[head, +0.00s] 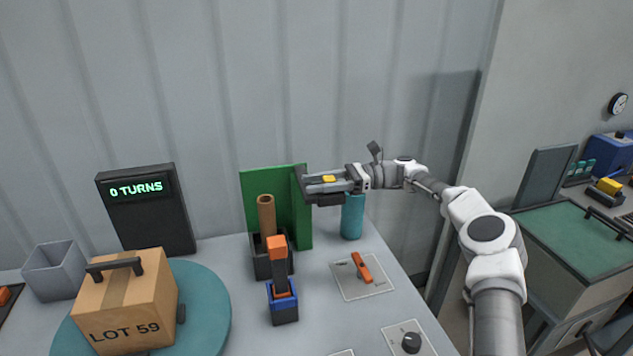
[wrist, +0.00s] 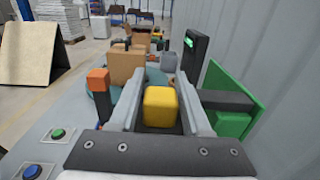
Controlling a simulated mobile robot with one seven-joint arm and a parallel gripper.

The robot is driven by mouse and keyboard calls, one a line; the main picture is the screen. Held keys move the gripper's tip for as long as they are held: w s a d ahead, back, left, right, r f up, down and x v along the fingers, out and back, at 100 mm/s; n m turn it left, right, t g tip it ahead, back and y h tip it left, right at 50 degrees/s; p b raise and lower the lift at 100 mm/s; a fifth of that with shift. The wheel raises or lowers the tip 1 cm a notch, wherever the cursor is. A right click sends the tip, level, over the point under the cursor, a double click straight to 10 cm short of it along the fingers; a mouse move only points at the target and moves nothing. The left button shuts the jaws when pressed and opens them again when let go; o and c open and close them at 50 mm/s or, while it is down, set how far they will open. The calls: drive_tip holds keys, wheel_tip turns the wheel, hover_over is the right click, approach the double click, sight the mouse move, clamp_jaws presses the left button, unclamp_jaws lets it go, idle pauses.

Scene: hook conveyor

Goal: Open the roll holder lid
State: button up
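The roll holder is a dark box (head: 262,258) with a brown roll (head: 266,213) upright in it and a green panel (head: 250,185) behind. A second green panel (head: 304,220) stands upright at its right; I cannot tell which is the lid. My gripper (head: 308,187) points left, close to this second panel's top. In the wrist view, a green panel (wrist: 228,122) and a dark bar (wrist: 228,101) lie right of my gripper (wrist: 157,80). Its fingers are apart. A yellow block (wrist: 160,106) shows between them near the palm; I cannot tell whether it is loose or part of the gripper.
An orange-topped upright part (head: 278,262) in a blue holder stands in front. A teal cylinder (head: 352,217) stands below my arm. A LOT 59 box (head: 128,305) sits on a teal turntable (head: 208,315). The display (head: 145,210) reads 0 TURNS. An orange switch (head: 361,267) lies right.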

drive_tip(key=shift+o, duration=1.1)
drive_tip(key=shift+r, duration=0.1)
drive_tip(key=shift+d, duration=0.1)
drive_tip(key=v, duration=0.7)
drive_tip(key=shift+d+b, duration=0.15)
drive_tip(key=shift+b, duration=0.2)
drive_tip(key=shift+d, duration=0.1)
